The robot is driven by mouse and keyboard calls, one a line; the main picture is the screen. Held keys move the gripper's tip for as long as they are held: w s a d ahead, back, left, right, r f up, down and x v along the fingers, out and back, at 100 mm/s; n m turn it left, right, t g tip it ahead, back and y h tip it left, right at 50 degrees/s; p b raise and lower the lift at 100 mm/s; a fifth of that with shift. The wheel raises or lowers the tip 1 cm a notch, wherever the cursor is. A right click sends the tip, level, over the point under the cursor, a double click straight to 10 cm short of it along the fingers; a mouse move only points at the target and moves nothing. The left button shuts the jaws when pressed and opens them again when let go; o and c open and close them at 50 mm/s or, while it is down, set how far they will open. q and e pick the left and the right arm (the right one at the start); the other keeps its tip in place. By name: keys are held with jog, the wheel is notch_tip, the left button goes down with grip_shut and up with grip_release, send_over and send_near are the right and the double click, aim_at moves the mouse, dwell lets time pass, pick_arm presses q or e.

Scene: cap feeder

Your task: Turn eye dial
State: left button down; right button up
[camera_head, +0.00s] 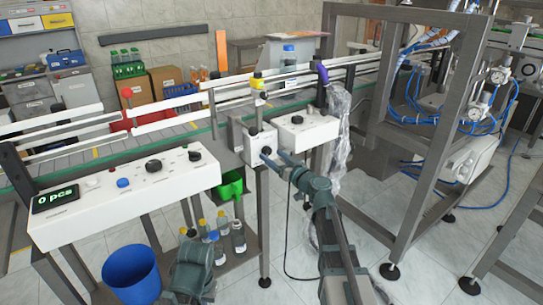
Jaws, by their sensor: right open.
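A small white box (259,145) is mounted on the front side of the conveyor, with a dark knob on top and a dark dial (266,151) on its front; I cannot tell which one is the eye dial. A yellow and black sensor (258,85) stands on a post above it. My right gripper (272,158) reaches in from the lower right. Its open fingertips are at the front dial, partly covering it; contact cannot be made out. My left gripper is not in view; only a teal link of mine shows at the bottom.
A second white box (306,131) with a black knob stands just right. The control panel (125,190), with knobs, buttons and a "0 pcs" display, lies left. A green bin (232,187), bottles and a blue bucket (131,272) are below. A grey frame (415,200) stands to the right.

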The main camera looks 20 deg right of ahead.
jog(key=shift+x, duration=0.8)
grip_shut()
